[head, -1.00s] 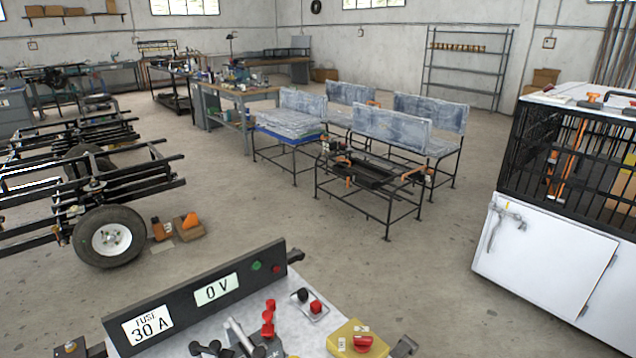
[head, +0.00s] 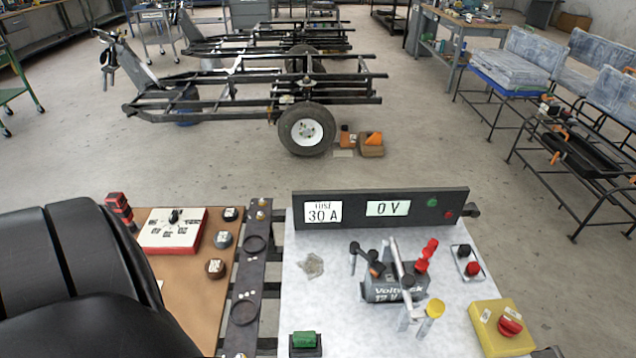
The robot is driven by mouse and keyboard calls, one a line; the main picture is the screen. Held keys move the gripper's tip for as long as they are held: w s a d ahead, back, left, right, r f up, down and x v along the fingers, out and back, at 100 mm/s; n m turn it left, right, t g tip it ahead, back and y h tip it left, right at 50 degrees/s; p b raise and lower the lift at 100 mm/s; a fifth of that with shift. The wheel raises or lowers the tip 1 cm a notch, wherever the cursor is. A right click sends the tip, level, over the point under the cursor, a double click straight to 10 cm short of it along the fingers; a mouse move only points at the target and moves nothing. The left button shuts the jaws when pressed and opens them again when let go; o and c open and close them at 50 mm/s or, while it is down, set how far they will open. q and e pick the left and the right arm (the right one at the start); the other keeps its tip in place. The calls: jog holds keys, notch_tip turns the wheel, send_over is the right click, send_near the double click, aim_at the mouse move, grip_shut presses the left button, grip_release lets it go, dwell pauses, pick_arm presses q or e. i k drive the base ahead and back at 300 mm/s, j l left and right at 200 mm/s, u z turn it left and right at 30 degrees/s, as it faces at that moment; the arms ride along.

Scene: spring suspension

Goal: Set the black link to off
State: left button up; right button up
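I cannot tell for certain which part is the black link. The dark panel (head: 465,203) behind shows FUSE 30 A and 0 V, with a green and a red button. A small plate (head: 470,260) at the right carries one black and one red knob. Neither of my grippers is in view.
A yellow box with a red knob (head: 510,322) and a green block (head: 304,341) sit on the pale bench top (head: 320,225). At the left are a brown board (head: 190,293), a red-and-white box (head: 172,232) and a large black padded shape (head: 70,260). Wheeled frames (head: 290,90) stand beyond.

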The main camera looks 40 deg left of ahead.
aim_at(368, 256)
jog(key=u, duration=1)
jog(key=i+u, duration=0.15)
jog(key=u, duration=0.3)
